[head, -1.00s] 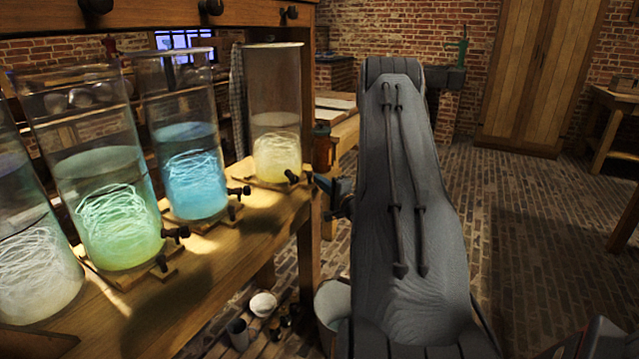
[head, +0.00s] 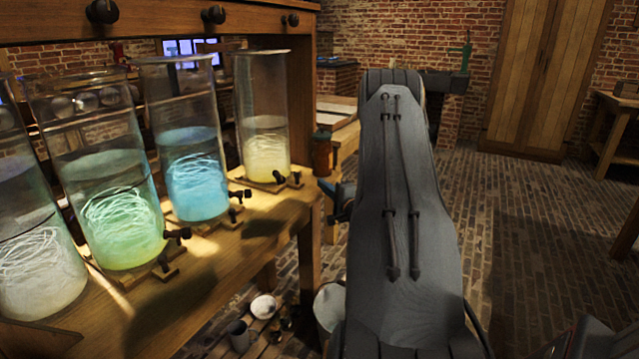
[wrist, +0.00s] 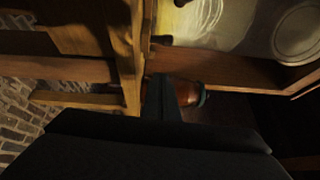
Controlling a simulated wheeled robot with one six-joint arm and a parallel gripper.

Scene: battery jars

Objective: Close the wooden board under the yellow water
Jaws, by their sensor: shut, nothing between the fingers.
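The jar of yellow water (head: 264,150) stands at the far right end of the row in the head view, on a thin wooden board (head: 289,184) with a small black tap and knob at its front. In the wrist view the yellow jar (wrist: 215,22) fills the top right, with a wooden edge below it that may be the board or shelf. My gripper (head: 338,190) is just right of the board in the head view, partly hidden behind my arm. In the wrist view my gripper (wrist: 168,92) is shut and empty near that edge. I cannot tell whether it touches the wood.
Blue (head: 196,180), green (head: 122,225) and pale jars stand to the left on the wooden bench (head: 215,255). A reddish-brown container (head: 323,152) is behind my gripper. A bucket and small vessels stand below. The brick floor (head: 530,240) at right is mostly clear.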

